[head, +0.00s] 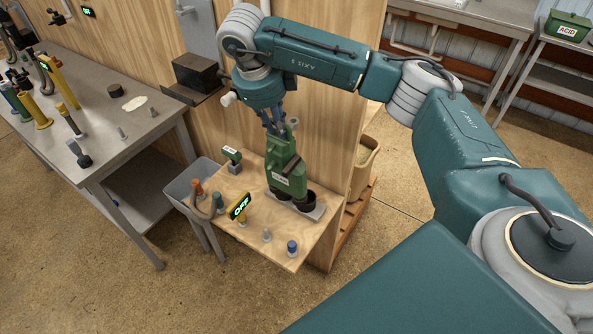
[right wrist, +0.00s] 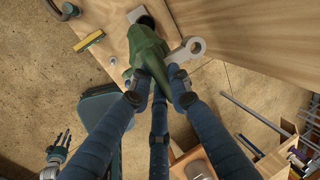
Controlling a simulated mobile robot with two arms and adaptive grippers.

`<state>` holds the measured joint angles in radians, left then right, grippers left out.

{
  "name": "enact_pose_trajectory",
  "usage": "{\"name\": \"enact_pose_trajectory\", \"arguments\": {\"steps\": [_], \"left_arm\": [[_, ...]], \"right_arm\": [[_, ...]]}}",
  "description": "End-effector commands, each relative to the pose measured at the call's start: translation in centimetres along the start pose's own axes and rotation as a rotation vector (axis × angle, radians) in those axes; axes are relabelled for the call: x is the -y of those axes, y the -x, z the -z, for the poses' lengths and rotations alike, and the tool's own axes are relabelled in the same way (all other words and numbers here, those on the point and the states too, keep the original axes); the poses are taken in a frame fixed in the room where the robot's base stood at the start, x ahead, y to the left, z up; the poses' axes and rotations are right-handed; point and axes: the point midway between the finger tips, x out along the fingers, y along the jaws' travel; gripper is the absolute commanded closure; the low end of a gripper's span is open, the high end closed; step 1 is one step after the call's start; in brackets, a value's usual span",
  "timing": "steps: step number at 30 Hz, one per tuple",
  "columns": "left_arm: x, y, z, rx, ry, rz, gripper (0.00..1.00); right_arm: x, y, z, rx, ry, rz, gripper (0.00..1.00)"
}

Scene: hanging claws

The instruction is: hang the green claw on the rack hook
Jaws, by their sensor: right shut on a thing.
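The green claw (head: 287,175) is a dark green body with a pale label, upright over the small wooden table. My right gripper (head: 275,125) points down and is shut on its top. The claw's lower end is at the dark round holders (head: 304,202) on a grey plate; I cannot tell whether it touches them. In the right wrist view, my gripper's fingers (right wrist: 157,78) close around the green claw (right wrist: 147,45). A pale grey piece with a round hole (right wrist: 187,49) lies beside it. I cannot make out the rack hook.
A wooden panel (head: 325,110) stands behind. A metal bench (head: 100,130) with tools is at left.

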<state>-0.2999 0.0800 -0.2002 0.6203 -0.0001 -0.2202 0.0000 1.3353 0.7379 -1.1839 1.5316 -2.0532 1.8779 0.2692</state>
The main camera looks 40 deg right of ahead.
Motion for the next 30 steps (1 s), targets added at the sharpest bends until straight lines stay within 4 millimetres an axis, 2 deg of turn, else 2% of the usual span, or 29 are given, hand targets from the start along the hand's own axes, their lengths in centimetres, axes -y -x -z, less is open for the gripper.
{"name": "enact_pose_trajectory", "arguments": {"steps": [21, 30], "left_arm": [[0.0, -0.3, -0.1, 0.000, 0.000, 0.000, 0.60], [0.0, -0.4, -0.1, 0.000, 0.000, 0.000, 0.60]], "right_arm": [[-4.4, 1.5, -0.1, 0.002, 0.000, 0.001, 1.00], [-5.0, 1.7, 0.0, 0.002, -0.002, 0.001, 1.00]]}}
